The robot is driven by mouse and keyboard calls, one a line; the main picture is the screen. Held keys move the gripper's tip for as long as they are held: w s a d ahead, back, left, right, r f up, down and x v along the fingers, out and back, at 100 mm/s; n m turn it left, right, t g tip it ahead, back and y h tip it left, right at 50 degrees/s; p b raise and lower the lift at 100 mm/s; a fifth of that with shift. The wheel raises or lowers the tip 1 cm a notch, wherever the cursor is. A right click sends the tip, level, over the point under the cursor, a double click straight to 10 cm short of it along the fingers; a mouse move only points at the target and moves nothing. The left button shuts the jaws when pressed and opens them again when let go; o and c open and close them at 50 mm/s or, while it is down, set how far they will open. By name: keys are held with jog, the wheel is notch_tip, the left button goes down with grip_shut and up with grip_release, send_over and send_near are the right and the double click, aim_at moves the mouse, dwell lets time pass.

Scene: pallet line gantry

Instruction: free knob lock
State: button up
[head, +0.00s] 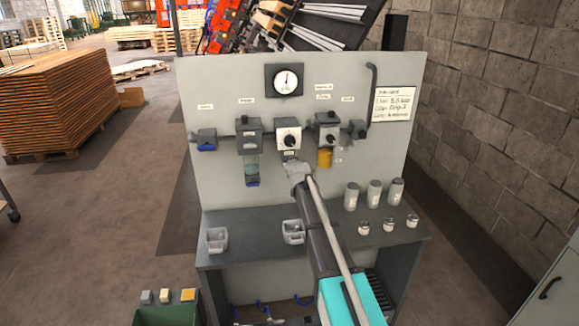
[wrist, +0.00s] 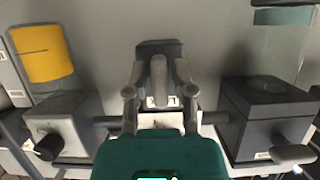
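The regulator (head: 288,133) is a pale box with a round dark knob on its front, in the middle of the grey panel. In the wrist view, a dark grey block with a lighter upright tab (wrist: 158,78) sits beyond a small white label; it looks like the knob lock. My gripper (head: 297,170) is just below the regulator in the head view and hides this part there. In the wrist view, my gripper (wrist: 158,72) has one finger on each side of the tab, with gaps visible. It looks open. Contact cannot be told.
A filter (head: 250,138) with a clear bowl is left of the regulator. A unit with a yellow bowl (head: 325,157) is close on the right. A gauge (head: 285,80) is above. Bins, canisters and jars stand on the bench (head: 262,221) below.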

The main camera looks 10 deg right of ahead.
jog(key=shift+o, duration=0.6)
jog(key=s+f+g, duration=0.3)
jog(key=s+g, duration=0.1)
jog(key=s, duration=1.1)
jog(key=s+f+g, duration=0.4)
jog(key=s+g, duration=0.1)
jog(key=s, duration=1)
jog(key=s+f+g, duration=0.4)
jog(key=s, duration=1.1)
jog(key=shift+s+a+f, duration=0.15)
jog(key=shift+s+f, duration=0.05)
